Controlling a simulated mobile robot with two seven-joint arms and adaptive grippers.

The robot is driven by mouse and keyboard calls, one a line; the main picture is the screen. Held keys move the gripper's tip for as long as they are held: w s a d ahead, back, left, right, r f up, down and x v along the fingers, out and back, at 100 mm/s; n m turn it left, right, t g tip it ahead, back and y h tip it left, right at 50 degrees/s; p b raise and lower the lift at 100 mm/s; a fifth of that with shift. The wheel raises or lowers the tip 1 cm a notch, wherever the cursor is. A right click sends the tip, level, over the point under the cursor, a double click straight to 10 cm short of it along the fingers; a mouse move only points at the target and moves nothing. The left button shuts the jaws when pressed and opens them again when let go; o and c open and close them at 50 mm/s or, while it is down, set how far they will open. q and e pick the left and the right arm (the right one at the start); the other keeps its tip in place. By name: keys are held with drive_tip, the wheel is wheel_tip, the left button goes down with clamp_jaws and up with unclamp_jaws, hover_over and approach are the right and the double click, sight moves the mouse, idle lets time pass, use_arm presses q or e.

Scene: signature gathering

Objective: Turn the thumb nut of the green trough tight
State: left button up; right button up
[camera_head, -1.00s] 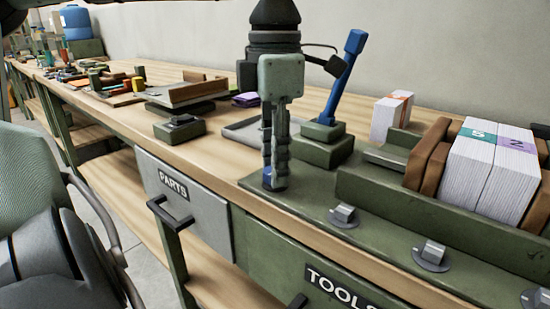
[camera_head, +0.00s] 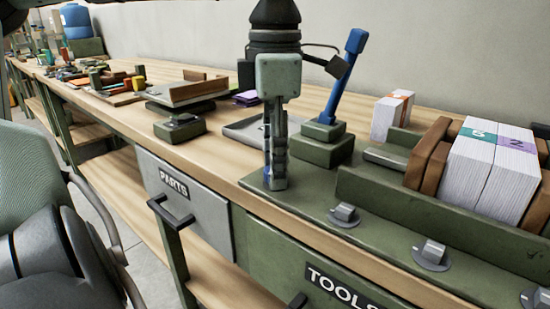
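The green trough (camera_head: 420,222) lies along the bench front at right. Grey knobs stand on its front ledge: one near the middle (camera_head: 345,213), one further right (camera_head: 431,253), one at the right edge (camera_head: 537,299). My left gripper (camera_head: 276,184) points straight down, fingertips at the ledge's left end, left of these knobs. Its fingers overlap in this view, so their gap is hidden. A small blue patch (camera_head: 267,176) shows beside the fingertips; I cannot tell whether it is a nut between them. My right gripper is not in view.
Paper stacks (camera_head: 490,172) stand between brown wooden blocks (camera_head: 428,153) in the trough. A blue lever (camera_head: 344,80) rises from a green block (camera_head: 325,148) behind my gripper. A grey tray (camera_head: 240,131) lies nearby. A chair (camera_head: 30,180) stands at left.

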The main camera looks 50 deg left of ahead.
use_arm(q)
drive_tip(key=shift+r, duration=0.1)
wheel_tip(320, 180, up, 12)
idle(0.6)
idle(0.5)
